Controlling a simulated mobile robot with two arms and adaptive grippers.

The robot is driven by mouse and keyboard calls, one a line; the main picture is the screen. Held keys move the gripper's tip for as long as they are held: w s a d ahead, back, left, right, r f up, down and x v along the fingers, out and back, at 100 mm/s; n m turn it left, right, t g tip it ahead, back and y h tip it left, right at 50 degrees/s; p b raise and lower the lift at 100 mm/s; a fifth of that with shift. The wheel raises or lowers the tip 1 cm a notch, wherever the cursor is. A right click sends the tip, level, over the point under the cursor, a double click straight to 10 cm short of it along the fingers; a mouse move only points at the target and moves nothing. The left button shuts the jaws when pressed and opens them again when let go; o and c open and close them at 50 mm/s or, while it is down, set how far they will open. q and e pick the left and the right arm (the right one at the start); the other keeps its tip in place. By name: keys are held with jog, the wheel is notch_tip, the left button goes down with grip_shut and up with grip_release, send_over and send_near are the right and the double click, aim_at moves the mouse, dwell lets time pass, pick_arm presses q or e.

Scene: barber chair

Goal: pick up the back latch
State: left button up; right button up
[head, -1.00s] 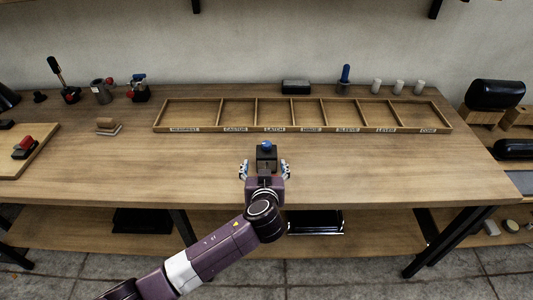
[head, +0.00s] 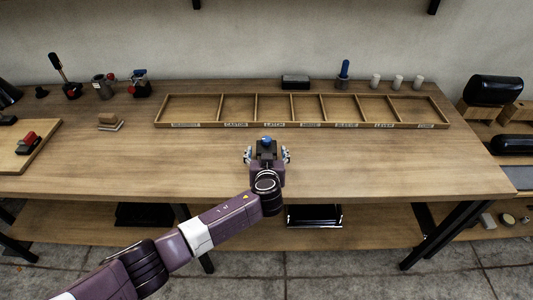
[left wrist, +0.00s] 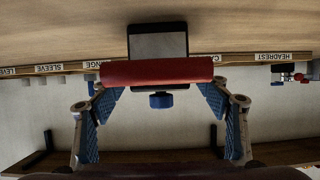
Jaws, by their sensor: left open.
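The back latch appears to be the black block with a blue knob (head: 267,141) on top, standing on the bench in front of the long tray. In the left wrist view, which is upside down, its dark block (left wrist: 158,42) shows with a red bar (left wrist: 157,72) across it and the blue knob beyond. My left gripper (head: 267,156) is open, with one finger on each side of the block. In the left wrist view its fingers flank the red bar with no clear grip. The block's near side is hidden by the gripper in the head view. My right gripper is not in view.
A long wooden tray (head: 300,124) with labelled compartments lies behind the block. Levered parts (head: 140,84) stand at the back left, and a wooden board (head: 20,160) with a red-handled part lies at the left. White cylinders (head: 375,81) stand behind the tray. The bench's front is mostly clear.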

aim_at(267, 151)
pick_arm(q)
jog(key=shift+c, duration=1.8)
jog(key=shift+r, duration=0.1)
jog(key=c, duration=1.5)
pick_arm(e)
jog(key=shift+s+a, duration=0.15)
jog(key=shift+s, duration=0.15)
pick_arm(q)
jog(key=shift+r, duration=0.1)
jog(key=shift+w+r, duration=0.1)
jog(key=shift+r, duration=0.35)
notch_tip(267, 151, up, 19)
jog(key=b, duration=0.3)
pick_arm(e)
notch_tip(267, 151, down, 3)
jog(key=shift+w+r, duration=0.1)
pick_arm(q)
jog(key=shift+f, duration=0.1)
